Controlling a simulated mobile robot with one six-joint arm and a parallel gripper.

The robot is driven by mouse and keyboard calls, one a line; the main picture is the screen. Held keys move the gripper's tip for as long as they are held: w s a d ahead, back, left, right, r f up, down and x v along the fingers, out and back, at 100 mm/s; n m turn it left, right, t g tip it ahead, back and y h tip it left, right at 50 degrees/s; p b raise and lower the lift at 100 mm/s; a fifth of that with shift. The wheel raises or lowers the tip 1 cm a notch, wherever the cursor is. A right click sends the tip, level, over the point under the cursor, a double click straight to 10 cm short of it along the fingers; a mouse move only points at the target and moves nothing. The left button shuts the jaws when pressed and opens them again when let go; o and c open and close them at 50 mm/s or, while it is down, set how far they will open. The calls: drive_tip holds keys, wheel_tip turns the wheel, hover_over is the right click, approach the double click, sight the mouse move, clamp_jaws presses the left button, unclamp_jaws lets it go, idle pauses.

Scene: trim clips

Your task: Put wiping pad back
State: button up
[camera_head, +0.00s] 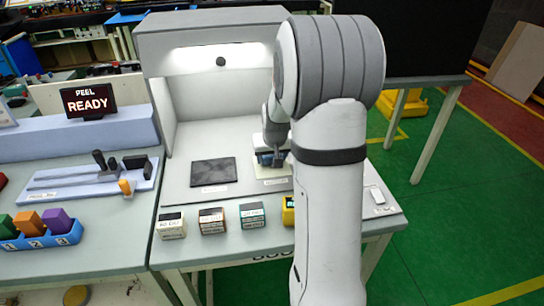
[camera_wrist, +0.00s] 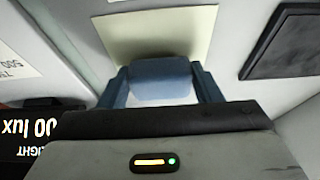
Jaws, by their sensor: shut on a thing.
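The blue wiping pad (camera_wrist: 162,72) shows in the wrist view between the two fingers of my gripper (camera_wrist: 162,88), which is shut on it. In the head view, the pad (camera_head: 266,158) is a small blue shape at my gripper (camera_head: 272,155), inside the light booth. It is over or on a cream rectangle (camera_wrist: 150,30) on the booth floor, which also shows in the head view (camera_head: 268,172). I cannot tell whether the pad touches the rectangle. My arm hides the right part of the booth.
A black panel (camera_head: 213,172) lies left of the cream rectangle. Several small labelled boxes (camera_head: 212,220) line the booth's front edge. The grey booth (camera_head: 155,75) has a lit hood above. On the left bench are a READY display (camera_head: 88,99) and a blue block rack (camera_head: 40,240).

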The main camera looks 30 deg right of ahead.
drive_tip(key=shift+f+b, duration=0.65)
drive_tip(key=shift+f, duration=0.05)
drive_tip(key=shift+r, duration=0.1)
drive_tip(key=o, duration=1.4)
drive_tip(key=shift+s, duration=0.1)
drive_tip(key=shift+o, duration=0.2)
drive_tip(key=shift+r, duration=0.1)
